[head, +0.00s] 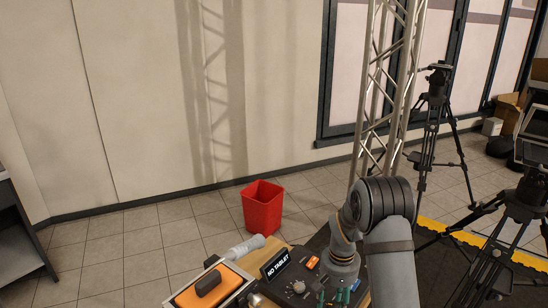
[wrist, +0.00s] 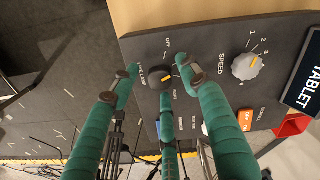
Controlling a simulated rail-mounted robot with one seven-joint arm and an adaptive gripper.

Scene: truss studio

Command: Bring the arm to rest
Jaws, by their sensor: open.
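My gripper has green padded fingers, seen in the wrist view (wrist: 158,70). They are spread apart with nothing held between them. A small black knob with an orange mark (wrist: 156,77) shows between the fingertips; the depth between fingers and knob is hard to judge. In the head view my gripper (head: 338,294) is at the bottom, pointing down over the right part of the dark control panel (head: 285,290). My arm is bent, with its elbow raised at the right of the panel, and hides part of it.
An orange-topped tray (head: 235,278) with a dark block stands left. A red bin (head: 262,208), truss (head: 375,110) and tripods (head: 435,115) stand beyond.

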